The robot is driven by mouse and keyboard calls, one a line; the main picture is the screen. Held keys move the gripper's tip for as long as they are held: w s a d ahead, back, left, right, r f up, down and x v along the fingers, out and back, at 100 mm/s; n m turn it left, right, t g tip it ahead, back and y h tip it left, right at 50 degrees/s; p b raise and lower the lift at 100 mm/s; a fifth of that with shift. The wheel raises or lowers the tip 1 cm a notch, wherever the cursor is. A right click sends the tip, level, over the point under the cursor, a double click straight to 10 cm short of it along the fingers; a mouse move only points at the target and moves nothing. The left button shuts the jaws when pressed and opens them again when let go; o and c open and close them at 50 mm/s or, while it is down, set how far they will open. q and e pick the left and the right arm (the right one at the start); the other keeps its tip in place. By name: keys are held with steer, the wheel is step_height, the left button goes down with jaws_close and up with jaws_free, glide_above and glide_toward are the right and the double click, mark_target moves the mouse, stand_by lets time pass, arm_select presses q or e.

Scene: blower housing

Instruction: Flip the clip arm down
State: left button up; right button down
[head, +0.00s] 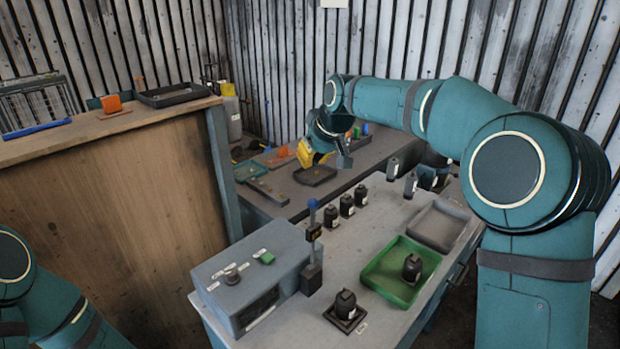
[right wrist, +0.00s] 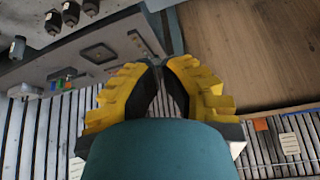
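A slim upright post with a blue tip (head: 312,206) and a dark block with an orange mark stands beside the grey control box (head: 250,272). It may carry the clip arm, but I cannot make out a clip arm for sure. My right gripper (head: 308,155) is over the far bench, well behind the post and apart from it. In the right wrist view its yellow fingers (right wrist: 158,64) come together at the tips with nothing seen between them. My left arm shows at the lower left, with its gripper out of view.
A green tray (head: 370,272) holds a dark housing (head: 412,267). Another dark housing (head: 345,303) sits on a square base at the front. Several dark parts (head: 346,205) stand mid-bench. A grey tray (head: 415,229) is empty. A wooden-sided counter (head: 120,190) stands left.

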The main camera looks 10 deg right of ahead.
steer(key=x, duration=1)
steer(key=shift+s+d+f+p, duration=0.1)
steer(key=shift+s+d, duration=0.15)
steer(key=shift+s, duration=0.4)
steer(key=shift+s+d+f+p, duration=0.1)
steer(key=shift+s+d, duration=0.15)
steer(key=shift+s, duration=0.35)
steer(key=shift+s+d+p, duration=0.1)
steer(key=shift+s+d, duration=0.15)
steer(key=shift+s, duration=0.4)
